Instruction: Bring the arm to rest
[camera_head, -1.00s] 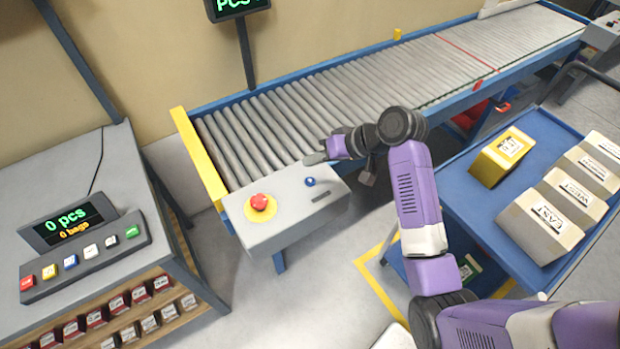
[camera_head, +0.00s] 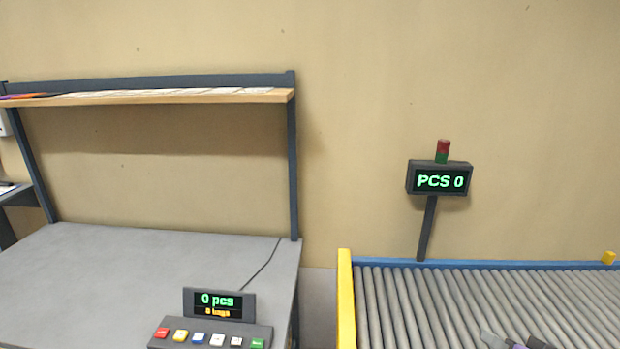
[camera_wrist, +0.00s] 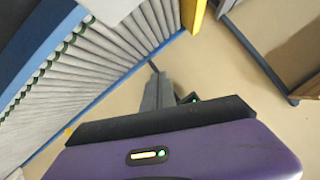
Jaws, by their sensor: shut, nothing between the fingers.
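My gripper (camera_wrist: 157,92) shows in the wrist view as a purple body with a black edge and grey fingers close together, with nothing held between them. In the head view only a small grey and purple part of the arm's end (camera_head: 496,340) shows at the bottom edge, over the roller conveyor (camera_head: 400,300). The rest of my arm is out of that view.
The conveyor has a yellow end plate (camera_head: 346,300) and a blue rail. A "PCS 0" display (camera_head: 440,179) stands behind it on a post. To the left is a grey workbench (camera_head: 110,275) with a shelf (camera_head: 150,97), a counter display (camera_head: 219,304) and coloured buttons.

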